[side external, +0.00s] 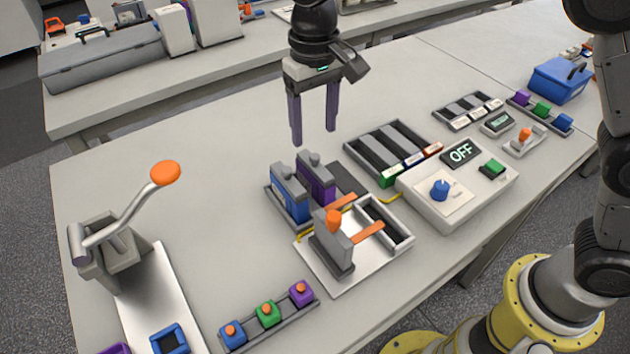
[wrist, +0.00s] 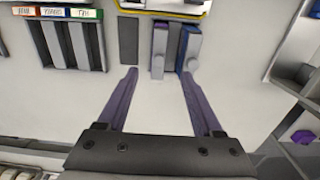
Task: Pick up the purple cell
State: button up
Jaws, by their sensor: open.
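The purple cell (side external: 316,180) stands upright in a dark holder, directly beside a blue cell (side external: 289,195). Both have grey tops with a round knob. In the wrist view the purple cell (wrist: 159,52) is left of the blue cell (wrist: 183,48). My gripper (side external: 313,135) is open and empty, with its two purple fingers pointing down. It is above the cells and toward the back, apart from them. In the wrist view the cells appear beyond the fingertips (wrist: 159,72). The lower parts of the cells are partly hidden in the side view.
A white fixture with an orange-knobbed clamp (side external: 333,240) stands just in front of the cells. A slotted rack (side external: 390,150) and a control box reading OFF (side external: 459,190) are to the right. A lever press (side external: 110,250) stands at left. The table behind the cells is clear.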

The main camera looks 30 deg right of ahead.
aim_at(314, 164)
notch_tip(314, 164, down, 12)
jog(key=shift+d+r, duration=0.1)
dwell(0.5)
grip_shut()
jog(key=shift+w+r, duration=0.1)
dwell(1.2)
